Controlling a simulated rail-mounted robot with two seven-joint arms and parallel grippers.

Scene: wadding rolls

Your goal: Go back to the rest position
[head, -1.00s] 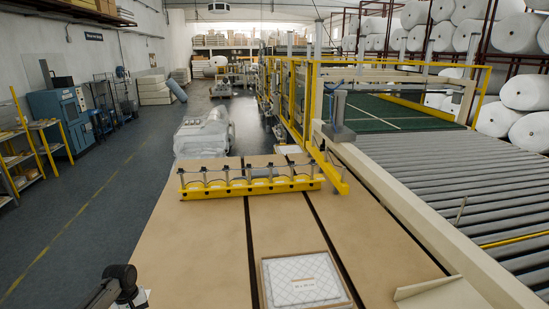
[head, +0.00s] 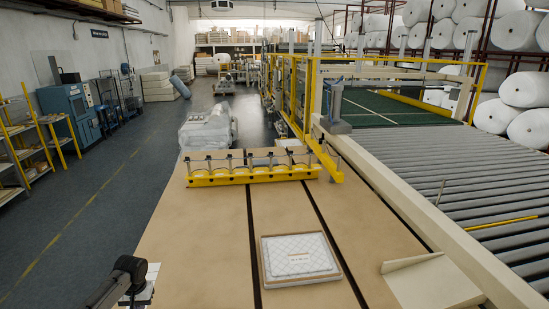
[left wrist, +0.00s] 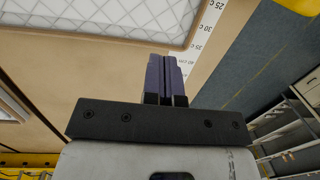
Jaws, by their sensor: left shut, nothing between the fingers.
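My left gripper (left wrist: 168,62) shows in the left wrist view with its two dark purple fingers pressed together and nothing between them. It is over the edge of the tan worktable (head: 200,250), near a white ruler strip (left wrist: 201,40) with printed numbers. A framed white quilted pad (left wrist: 110,12) lies on the table beyond the fingertips. In the head view my left arm comes in at the lower left corner, and I cannot make out its fingers there. My right gripper is in neither view.
A quilted sample in a tray (head: 298,258) lies on the table. A yellow bar with clamps (head: 250,174) crosses the table's far part. A bent cream sheet (head: 432,282) lies at the right, beside the roller conveyor (head: 450,190). The grey floor at left is open.

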